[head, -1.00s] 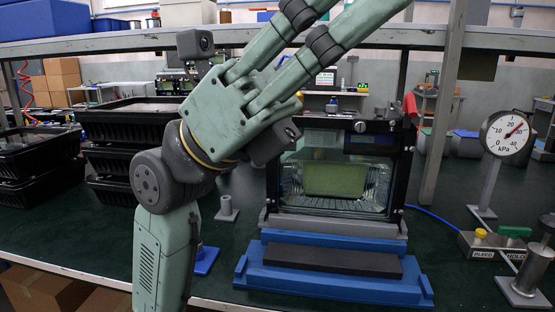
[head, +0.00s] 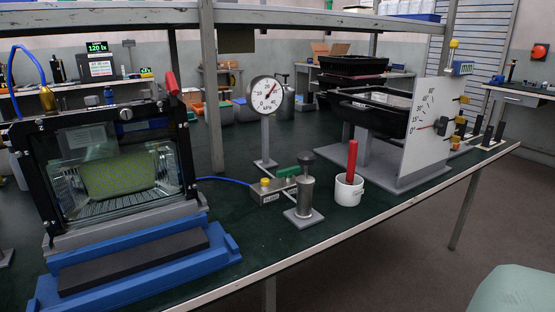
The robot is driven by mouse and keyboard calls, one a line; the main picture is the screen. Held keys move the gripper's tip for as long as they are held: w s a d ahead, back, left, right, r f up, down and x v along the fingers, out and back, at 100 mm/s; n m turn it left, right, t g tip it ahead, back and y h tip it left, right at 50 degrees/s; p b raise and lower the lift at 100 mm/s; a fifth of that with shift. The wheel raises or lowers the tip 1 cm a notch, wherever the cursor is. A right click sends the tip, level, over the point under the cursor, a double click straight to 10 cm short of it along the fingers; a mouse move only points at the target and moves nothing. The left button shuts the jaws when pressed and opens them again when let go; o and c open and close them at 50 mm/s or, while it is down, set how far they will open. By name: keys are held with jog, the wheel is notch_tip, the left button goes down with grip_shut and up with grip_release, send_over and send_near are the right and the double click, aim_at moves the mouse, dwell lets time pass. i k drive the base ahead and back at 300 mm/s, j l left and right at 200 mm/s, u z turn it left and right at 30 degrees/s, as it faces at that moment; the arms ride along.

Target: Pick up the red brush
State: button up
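A red upright handle (head: 351,160), which looks like the red brush, stands in a small white cup (head: 348,191) near the front edge of the bench. Its lower end is hidden inside the cup. My gripper is not in view. Only a pale green part of my own arm shows at the bottom right corner.
A grey metal post on a square base (head: 304,214) stands just left of the cup. A pressure gauge (head: 265,95) and valve block (head: 271,191) are behind it. A white angle-scale panel (head: 424,128) stands to the right. A glass-fronted chamber (head: 117,175) fills the left.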

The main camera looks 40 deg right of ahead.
aim_at(354, 145)
jog(key=z, duration=1.7)
jog(key=i+l+u, duration=0.15)
jog(key=l, duration=0.25)
jog(key=i+l+u, duration=0.1)
jog(key=l, duration=0.3)
